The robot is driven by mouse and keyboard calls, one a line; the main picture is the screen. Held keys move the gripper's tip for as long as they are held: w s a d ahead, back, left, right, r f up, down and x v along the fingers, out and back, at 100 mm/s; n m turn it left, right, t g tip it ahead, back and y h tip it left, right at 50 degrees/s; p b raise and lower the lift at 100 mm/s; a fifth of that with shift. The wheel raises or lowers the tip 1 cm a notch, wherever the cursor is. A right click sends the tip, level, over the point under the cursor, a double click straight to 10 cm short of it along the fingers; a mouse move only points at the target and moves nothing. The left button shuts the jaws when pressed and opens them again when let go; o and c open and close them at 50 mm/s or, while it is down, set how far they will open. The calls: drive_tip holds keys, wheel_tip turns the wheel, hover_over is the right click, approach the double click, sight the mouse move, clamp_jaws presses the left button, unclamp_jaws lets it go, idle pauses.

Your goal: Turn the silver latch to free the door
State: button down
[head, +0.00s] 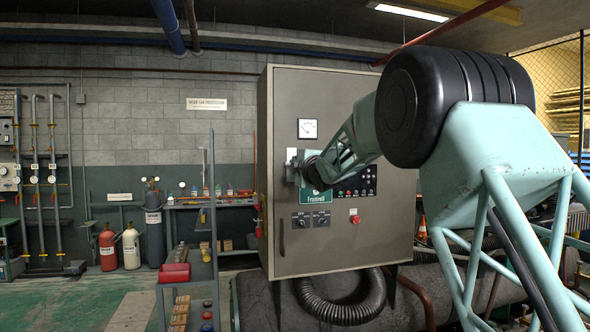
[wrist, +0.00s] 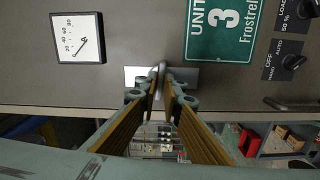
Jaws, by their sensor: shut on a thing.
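The silver latch (wrist: 160,68) sits on a small bright plate at the edge of the grey cabinet door (wrist: 225,80). In the head view the latch (head: 292,158) is at the left side of the cabinet (head: 340,240), partly hidden by my gripper (head: 304,168). In the wrist view my gripper (wrist: 160,88) has its two fingers closed around the latch, one on each side. The door looks flush with the cabinet.
A gauge (head: 307,128), a green label (head: 314,197), knobs (head: 300,221) and a red button (head: 355,217) are on the door front. A dark door handle (head: 282,238) is low on its left. A shelf rack (head: 207,230) stands left of the cabinet. A thick hose (head: 340,309) hangs below.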

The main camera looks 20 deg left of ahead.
drive_tip(key=c, duration=2.9)
unclamp_jaws()
drive_tip(key=shift+o, duration=0.2)
drive_tip(key=b+v, duration=0.2)
drive_tip(key=v, duration=0.7)
